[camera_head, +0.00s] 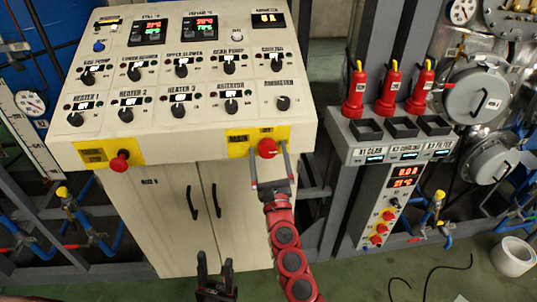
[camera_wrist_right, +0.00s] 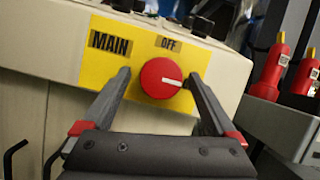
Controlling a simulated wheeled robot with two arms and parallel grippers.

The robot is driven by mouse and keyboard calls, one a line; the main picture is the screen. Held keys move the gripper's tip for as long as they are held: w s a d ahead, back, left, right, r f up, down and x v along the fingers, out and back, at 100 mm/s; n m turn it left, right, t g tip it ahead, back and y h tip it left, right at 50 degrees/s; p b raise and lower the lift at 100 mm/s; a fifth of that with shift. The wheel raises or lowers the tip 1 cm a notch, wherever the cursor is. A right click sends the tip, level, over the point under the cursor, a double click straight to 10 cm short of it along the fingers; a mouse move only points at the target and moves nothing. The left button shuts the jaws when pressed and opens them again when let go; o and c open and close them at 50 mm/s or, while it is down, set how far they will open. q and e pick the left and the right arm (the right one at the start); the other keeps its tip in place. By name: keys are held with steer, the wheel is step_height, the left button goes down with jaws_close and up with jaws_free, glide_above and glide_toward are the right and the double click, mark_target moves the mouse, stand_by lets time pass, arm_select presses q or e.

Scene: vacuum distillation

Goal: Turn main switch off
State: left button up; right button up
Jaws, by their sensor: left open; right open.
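The main switch is a red round knob (camera_head: 267,148) on a yellow plate at the front right edge of the cream control cabinet. In the right wrist view the knob (camera_wrist_right: 160,79) has a white mark pointing right; the plate reads MAIN (camera_wrist_right: 110,41) at left and OFF (camera_wrist_right: 168,43) above. My right gripper (camera_head: 268,156) is open, with one finger on each side of the knob. A gap shows on the knob's left; whether the right finger touches it I cannot tell. My left gripper (camera_head: 215,263) is open and empty, low before the cabinet doors.
The cabinet top (camera_head: 207,130) carries several black rotary knobs and displays. Another red knob (camera_head: 119,162) sits on a yellow plate at the front left. To the right stand red bottles (camera_head: 389,90) over a small control stand (camera_head: 384,205). A white roll (camera_head: 513,256) lies on the floor.

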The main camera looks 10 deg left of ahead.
steer(key=c, duration=1.4)
steer(key=shift+o, duration=0.2)
